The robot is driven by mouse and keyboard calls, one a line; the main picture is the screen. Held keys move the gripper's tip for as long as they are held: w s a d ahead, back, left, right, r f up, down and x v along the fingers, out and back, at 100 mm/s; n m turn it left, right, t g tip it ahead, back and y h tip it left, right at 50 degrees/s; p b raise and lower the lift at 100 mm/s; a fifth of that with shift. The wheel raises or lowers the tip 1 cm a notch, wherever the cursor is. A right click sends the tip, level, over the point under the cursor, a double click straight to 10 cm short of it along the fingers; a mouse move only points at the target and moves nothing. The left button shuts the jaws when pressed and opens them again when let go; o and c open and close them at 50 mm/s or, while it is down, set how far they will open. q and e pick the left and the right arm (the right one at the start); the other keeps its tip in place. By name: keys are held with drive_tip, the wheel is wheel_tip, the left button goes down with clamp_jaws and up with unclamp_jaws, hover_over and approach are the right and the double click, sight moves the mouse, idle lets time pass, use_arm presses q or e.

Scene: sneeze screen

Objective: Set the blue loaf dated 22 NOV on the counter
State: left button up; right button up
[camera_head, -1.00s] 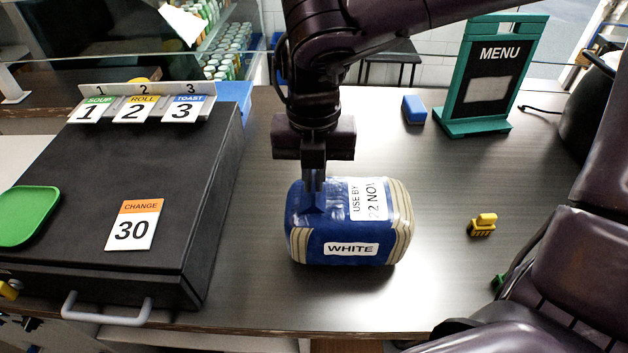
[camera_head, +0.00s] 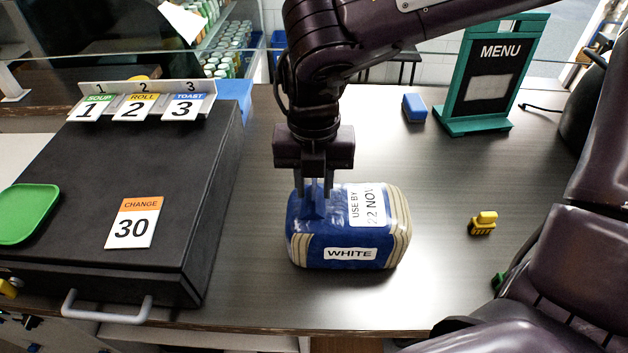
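The blue loaf (camera_head: 352,225) sits flat on the dark counter (camera_head: 262,290), right of the black case. Its labels read WHITE and USE BY 22 NOV, and its right end is striped cream and brown. My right gripper (camera_head: 316,190) points down over the loaf's left part. Its two fingers are apart, one on each side of a raised blue tuft (camera_head: 313,207) on top of the loaf. I cannot tell whether a fingertip touches the tuft. My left gripper is not in view.
A black case (camera_head: 120,190) with number cards and a CHANGE 30 card fills the left. A green tray (camera_head: 25,212) lies on it. A MENU stand (camera_head: 487,75), a blue block (camera_head: 414,108) and a yellow item (camera_head: 482,223) stand right.

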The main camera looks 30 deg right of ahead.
wheel_tip(320, 180, up, 12)
drive_tip(key=shift+r, duration=0.15)
idle(0.3)
idle(0.5)
